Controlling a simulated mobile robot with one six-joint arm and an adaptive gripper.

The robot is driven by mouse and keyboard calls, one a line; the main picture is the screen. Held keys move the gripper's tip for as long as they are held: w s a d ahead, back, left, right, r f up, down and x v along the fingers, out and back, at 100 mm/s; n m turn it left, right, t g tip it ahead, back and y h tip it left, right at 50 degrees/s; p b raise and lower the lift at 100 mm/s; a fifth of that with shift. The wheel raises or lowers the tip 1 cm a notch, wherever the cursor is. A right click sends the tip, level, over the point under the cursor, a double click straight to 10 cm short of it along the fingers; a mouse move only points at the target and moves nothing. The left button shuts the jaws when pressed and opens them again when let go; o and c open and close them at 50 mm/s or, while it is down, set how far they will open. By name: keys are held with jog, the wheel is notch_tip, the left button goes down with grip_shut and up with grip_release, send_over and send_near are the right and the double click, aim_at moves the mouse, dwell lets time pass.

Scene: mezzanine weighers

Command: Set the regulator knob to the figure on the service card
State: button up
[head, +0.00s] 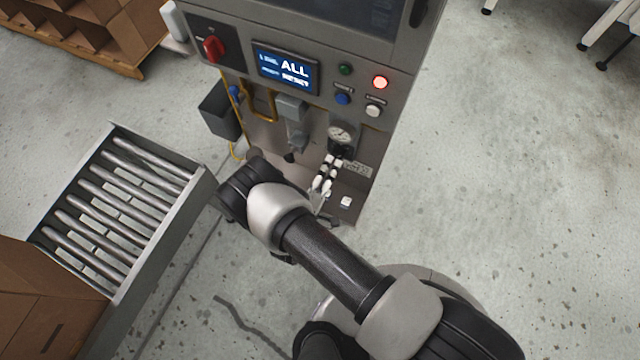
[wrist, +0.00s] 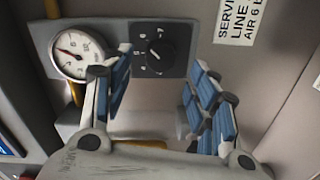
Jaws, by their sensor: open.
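The regulator knob (wrist: 160,55) is black with a pale pointer line tilted up to the left, on a dark grey plate in the wrist view. A round white gauge (wrist: 77,52) sits left of it; its needle points to the upper left. The service card (wrist: 240,22) is right of the knob, partly cut off, reading "SERVI", "LINE", "AIR 6". My gripper (wrist: 161,70) is open and empty, its blue-padded fingers either side of the knob in the picture, apparently short of it. In the head view my gripper (head: 325,178) is below the gauge (head: 340,133), and the knob is not clearly visible.
The grey machine cabinet (head: 270,150) carries a lit screen (head: 286,70), a red switch (head: 213,48) and several buttons. A yellow pipe (head: 263,108) runs down its front. A roller conveyor (head: 120,205) stands at left, with cardboard boxes (head: 40,310).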

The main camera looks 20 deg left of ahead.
jog(key=s, duration=0.7)
jog(key=shift+a+r, duration=0.2)
jog(key=shift+a, duration=0.05)
